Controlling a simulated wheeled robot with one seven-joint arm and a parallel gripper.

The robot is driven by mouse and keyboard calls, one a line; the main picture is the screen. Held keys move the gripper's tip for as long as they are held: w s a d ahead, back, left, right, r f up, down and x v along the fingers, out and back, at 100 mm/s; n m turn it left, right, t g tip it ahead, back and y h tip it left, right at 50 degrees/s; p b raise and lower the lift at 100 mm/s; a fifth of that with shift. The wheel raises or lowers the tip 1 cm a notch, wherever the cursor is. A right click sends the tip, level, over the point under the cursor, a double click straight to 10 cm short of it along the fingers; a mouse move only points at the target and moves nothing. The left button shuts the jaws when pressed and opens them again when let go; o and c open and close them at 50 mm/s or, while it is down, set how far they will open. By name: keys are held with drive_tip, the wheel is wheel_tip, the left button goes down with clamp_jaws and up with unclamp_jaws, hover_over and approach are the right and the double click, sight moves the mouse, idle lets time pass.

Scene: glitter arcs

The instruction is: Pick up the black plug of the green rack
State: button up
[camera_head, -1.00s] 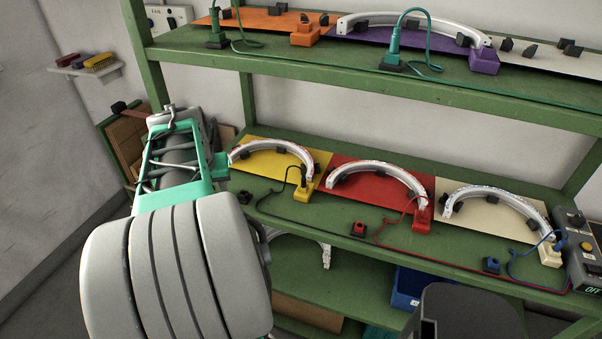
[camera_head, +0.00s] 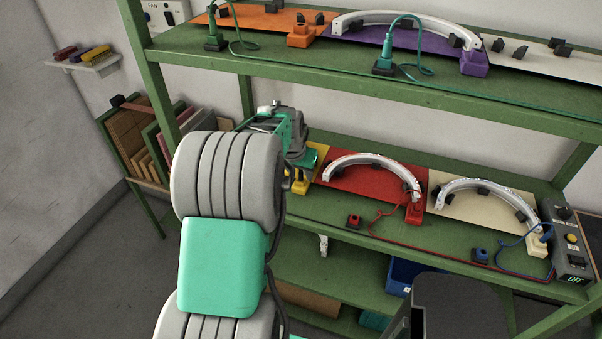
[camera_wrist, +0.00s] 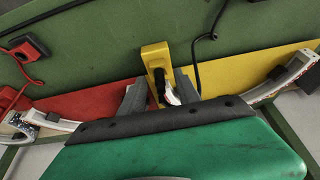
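The green rack (camera_head: 465,230) holds a yellow panel with a yellow block (camera_wrist: 155,58) on its lower shelf. In the wrist view the black plug (camera_wrist: 159,78) stands at the yellow block, and a black cable (camera_wrist: 199,45) runs nearby. My gripper (camera_wrist: 160,90) is open, its two grey fingers apart on the left and right of the plug and block. I cannot tell how far the fingertips are from the plug in depth. In the head view my arm hides the plug and most of the yellow panel; part of the yellow block (camera_head: 299,184) shows.
The red panel (camera_head: 345,180) with a white arc and the cream panel (camera_head: 455,205) stand to the right. A red plug (camera_head: 353,221) and a blue plug (camera_head: 480,255) lie at the shelf front. The upper shelf (camera_head: 330,75) is above my gripper. A control box (camera_head: 570,245) is at far right.

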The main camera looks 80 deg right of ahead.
clamp_jaws()
idle(0.8)
drive_tip(key=shift+r, duration=0.3)
wheel_tip(320, 180, up, 2)
drive_tip(key=shift+r+b, duration=0.15)
drive_tip(key=shift+b, duration=0.75)
drive_tip(key=s+a+r, duration=0.1)
drive_tip(key=a+r, duration=1.3)
drive_tip(key=r, duration=0.1)
drive_tip(key=shift+s, duration=0.15)
